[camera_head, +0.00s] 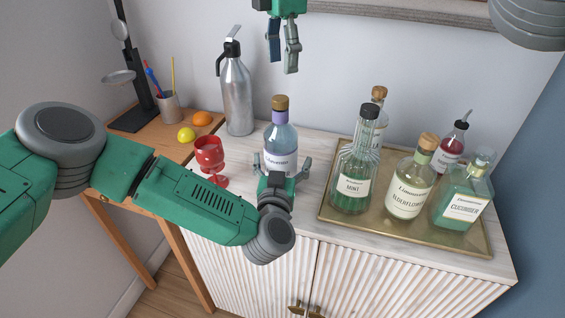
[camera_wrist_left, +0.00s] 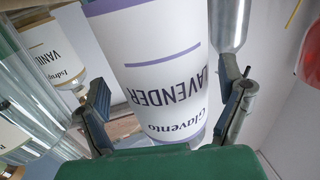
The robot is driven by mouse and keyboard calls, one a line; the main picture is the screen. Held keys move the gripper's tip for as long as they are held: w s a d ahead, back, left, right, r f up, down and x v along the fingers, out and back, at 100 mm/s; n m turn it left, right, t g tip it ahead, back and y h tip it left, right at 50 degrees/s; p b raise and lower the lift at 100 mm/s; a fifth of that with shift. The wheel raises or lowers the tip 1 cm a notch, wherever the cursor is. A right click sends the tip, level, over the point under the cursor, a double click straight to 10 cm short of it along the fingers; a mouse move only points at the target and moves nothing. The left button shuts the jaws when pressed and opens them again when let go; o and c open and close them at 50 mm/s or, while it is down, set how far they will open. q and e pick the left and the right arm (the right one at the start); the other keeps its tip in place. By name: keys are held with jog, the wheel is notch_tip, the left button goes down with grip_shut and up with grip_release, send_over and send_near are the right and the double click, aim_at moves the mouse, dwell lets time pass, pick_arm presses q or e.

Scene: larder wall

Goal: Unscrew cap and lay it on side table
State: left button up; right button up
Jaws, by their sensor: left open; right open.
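The lavender bottle (camera_head: 281,140) stands upright on the white cabinet, with a brown cap (camera_head: 281,102) on its purple neck. Its label (camera_wrist_left: 160,75) fills the middle of the left wrist view, where the cap is out of sight. My left gripper (camera_head: 281,163) is open in front of the bottle's lower part, one finger to each side; I cannot tell if either touches. My right gripper (camera_head: 282,45) is open and empty, pointing down high above the bottle, near the wall. The wooden side table (camera_head: 182,152) stands to the left of the cabinet.
A red goblet (camera_head: 209,152) and a steel siphon (camera_head: 236,92) stand close left of the bottle. A brass tray (camera_head: 334,215) with several bottles is on the right. The side table holds a lemon (camera_head: 186,135), an orange (camera_head: 202,118), a pen cup (camera_head: 169,107) and a dark stand.

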pick_arm(q)
jog(key=shift+w+f, duration=0.1)
jog(key=shift+w, duration=0.3)
pick_arm(e)
jog(key=shift+w+a+f, duration=0.1)
pick_arm(q)
jog(key=shift+a, duration=0.25)
pick_arm(e)
jog(key=shift+a, duration=0.25)
pick_arm(q)
jog(key=c, duration=0.3)
pick_arm(e)
jog(key=shift+a, duration=0.1)
pick_arm(q)
jog(key=shift+s, duration=0.1)
grip_shut()
jog(key=shift+d, duration=0.1)
pick_arm(e)
jog(key=shift+d, duration=0.2)
